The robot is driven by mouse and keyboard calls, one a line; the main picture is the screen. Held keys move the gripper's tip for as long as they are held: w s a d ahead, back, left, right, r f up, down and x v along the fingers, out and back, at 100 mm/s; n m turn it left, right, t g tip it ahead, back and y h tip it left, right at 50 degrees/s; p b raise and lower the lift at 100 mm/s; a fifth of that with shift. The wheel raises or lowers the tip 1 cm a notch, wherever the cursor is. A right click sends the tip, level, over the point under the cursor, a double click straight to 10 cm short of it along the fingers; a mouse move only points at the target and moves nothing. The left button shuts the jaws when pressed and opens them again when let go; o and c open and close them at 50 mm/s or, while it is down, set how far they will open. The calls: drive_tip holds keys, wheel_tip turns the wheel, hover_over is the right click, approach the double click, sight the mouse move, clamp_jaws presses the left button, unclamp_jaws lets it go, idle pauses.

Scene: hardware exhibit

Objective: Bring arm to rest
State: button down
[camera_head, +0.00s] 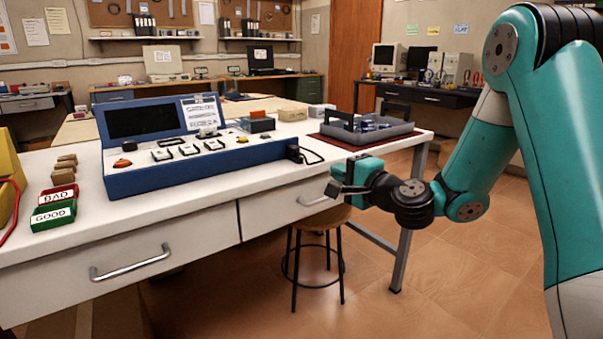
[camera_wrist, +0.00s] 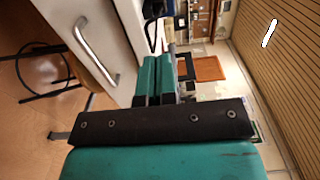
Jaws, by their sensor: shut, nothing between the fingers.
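My arm is teal and black and comes in from the right in the head view. My gripper (camera_head: 338,188) is at its end, in front of the white table's (camera_head: 330,165) right part, near the height of the drawers and above a stool. In the wrist view my gripper (camera_wrist: 156,75) has its two teal fingers side by side, shut and empty. The table's front and a drawer handle (camera_wrist: 97,48) show to the left of the fingers there.
On the table stand a blue test console (camera_head: 200,160), a grey tray (camera_head: 372,133) on a dark red mat, a red BAD bin (camera_head: 58,192) and a green GOOD bin (camera_head: 53,215). A round stool (camera_head: 320,217) stands below my gripper. Open floor lies to the right.

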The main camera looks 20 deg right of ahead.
drive_tip(key=s+a+n+g+y, duration=0.5)
drive_tip(key=s+a+n+g, duration=0.5)
drive_tip(key=s+a+n, duration=0.55)
drive_tip(key=s+f+n+g+h, duration=0.1)
drive_tip(key=s+n+g+h, duration=0.5)
drive_tip(key=s, duration=1)
wheel_tip(320, 180, up, 28)
drive_tip(key=d+g+p, duration=0.1)
drive_tip(key=p, duration=2.7)
drive_tip(key=shift+s+d, duration=0.3)
drive_tip(key=shift+s, duration=0.1)
